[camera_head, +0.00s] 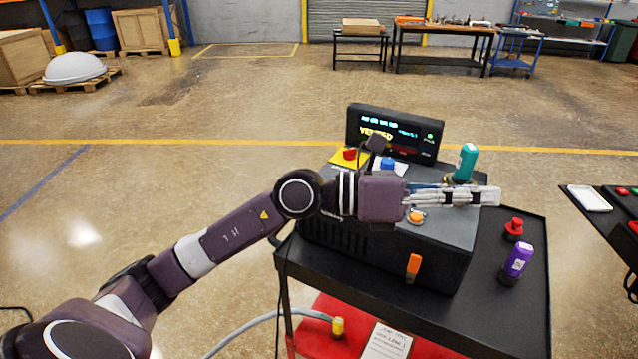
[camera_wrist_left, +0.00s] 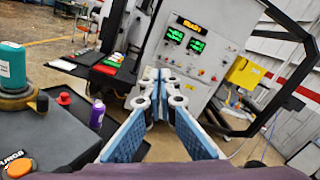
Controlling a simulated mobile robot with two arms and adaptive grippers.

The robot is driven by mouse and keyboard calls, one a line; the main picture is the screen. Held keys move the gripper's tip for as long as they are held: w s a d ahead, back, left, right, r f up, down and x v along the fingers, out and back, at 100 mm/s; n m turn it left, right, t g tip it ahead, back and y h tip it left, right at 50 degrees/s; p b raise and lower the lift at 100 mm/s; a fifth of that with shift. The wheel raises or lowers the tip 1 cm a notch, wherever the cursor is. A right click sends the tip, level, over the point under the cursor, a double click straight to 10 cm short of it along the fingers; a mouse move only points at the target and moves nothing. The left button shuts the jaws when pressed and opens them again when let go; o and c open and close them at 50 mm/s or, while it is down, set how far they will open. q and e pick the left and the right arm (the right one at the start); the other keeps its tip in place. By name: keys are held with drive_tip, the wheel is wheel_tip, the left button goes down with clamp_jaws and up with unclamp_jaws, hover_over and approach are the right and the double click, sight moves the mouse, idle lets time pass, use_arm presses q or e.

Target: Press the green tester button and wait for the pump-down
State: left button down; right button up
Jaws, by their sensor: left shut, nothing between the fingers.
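The black tester box (camera_head: 440,262) sits on a dark cart, with a lit display (camera_head: 410,148) at its back. A red button on a yellow plate (camera_head: 349,154), a blue button (camera_head: 387,163) and an orange button (camera_head: 416,217) show on its top. I cannot make out a green button; part of the top is hidden by my arm. A teal cylinder (camera_head: 466,161) stands on the box, just beyond my gripper. My left gripper (camera_head: 490,196) is shut and empty, stretched level over the box toward its right side. It also shows in the left wrist view (camera_wrist_left: 157,78).
A red knob (camera_head: 514,229) and a purple bottle (camera_head: 517,262) stand on the cart (camera_head: 500,315) right of the box. An orange-handled item (camera_head: 413,266) is at the box front. A furnace cabinet (camera_wrist_left: 205,65) shows in the wrist view. Open floor lies behind the cart.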

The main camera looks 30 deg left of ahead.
use_arm(q)
drive_tip(key=w+a+f+m+y, duration=0.1)
drive_tip(key=w+a+f+y, duration=0.2)
drive_tip(key=a+y, duration=0.25)
drive_tip(key=w+a+f+m+y, duration=0.2)
drive_tip(key=w+a+f+y, duration=0.15)
drive_tip(key=a, duration=0.35)
drive_tip(key=w+a+r+n+y, duration=0.1)
drive_tip(key=a+y, duration=0.7)
drive_tip(key=a, duration=1.2)
wheel_tip(320, 180, up, 2)
drive_tip(key=shift+a+r+n+y, duration=0.1)
drive_tip(key=shift+a+n+y, duration=0.2)
drive_tip(key=shift+n, duration=0.5)
use_arm(e)
drive_tip(key=shift+d, duration=0.3)
use_arm(q)
drive_tip(key=shift+f, duration=0.2)
